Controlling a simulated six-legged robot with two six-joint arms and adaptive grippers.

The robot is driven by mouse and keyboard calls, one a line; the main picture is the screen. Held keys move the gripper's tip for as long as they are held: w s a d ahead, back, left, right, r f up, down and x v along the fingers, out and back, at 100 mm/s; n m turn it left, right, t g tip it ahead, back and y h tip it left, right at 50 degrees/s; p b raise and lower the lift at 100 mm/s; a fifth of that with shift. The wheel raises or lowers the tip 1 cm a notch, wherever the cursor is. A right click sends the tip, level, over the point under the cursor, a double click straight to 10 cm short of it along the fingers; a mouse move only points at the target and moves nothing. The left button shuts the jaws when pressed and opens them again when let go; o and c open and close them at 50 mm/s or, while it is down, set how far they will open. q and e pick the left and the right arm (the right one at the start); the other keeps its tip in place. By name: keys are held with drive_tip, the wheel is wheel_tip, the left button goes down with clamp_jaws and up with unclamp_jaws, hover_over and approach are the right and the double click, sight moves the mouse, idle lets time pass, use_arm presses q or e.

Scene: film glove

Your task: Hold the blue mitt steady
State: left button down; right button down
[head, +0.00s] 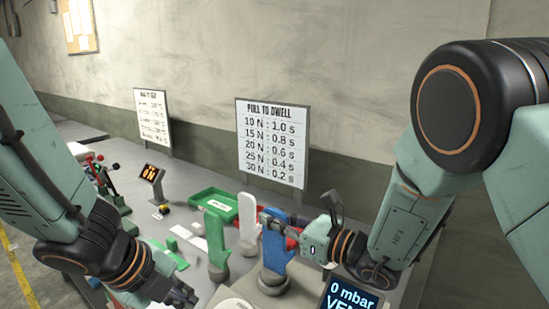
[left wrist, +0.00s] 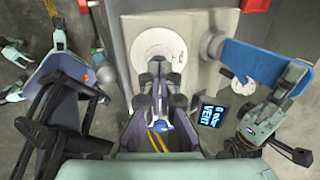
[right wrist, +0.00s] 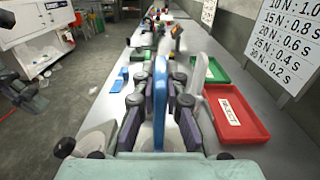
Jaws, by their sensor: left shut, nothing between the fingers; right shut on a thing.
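The blue mitt (head: 273,252) stands upright on a round grey base near the middle of the bench in the head view. My right gripper (head: 268,221) is shut on its upper part from the right. In the right wrist view the mitt (right wrist: 160,88) shows edge-on between the fingers. It also shows in the left wrist view (left wrist: 250,63), at the upper right. My left gripper (head: 188,296) is low at the front left in the head view, apart from the mitt. In the left wrist view its fingers (left wrist: 158,72) are shut and empty above a white disc (left wrist: 159,48).
A green form (head: 216,238) and a white form (head: 248,216) stand near the mitt. A red tray (right wrist: 235,112) labelled REJECT and a green tray (head: 205,198) lie behind. A dwell chart (head: 272,143) stands at the back. A display (head: 350,297) reading 0 mbar is at the front.

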use_arm(q)
drive_tip(key=shift+w+d+f, duration=0.2)
drive_tip(key=shift+f, duration=0.85)
drive_tip(key=shift+w+d+f, duration=0.2)
drive_tip(key=shift+d+f, duration=0.05)
drive_tip(key=shift+f, duration=0.8)
drive_tip(key=shift+w+d+f, duration=0.2)
drive_tip(key=shift+f, duration=0.85)
drive_tip(key=shift+d, duration=0.15)
drive_tip(key=shift+w+d+r, duration=0.35)
drive_tip(key=shift+w+r, duration=0.05)
drive_tip(key=shift+w, duration=0.25)
drive_tip(key=shift+w+d+r, duration=0.2)
drive_tip(key=shift+d, duration=0.1)
drive_tip(key=shift+w, duration=0.15)
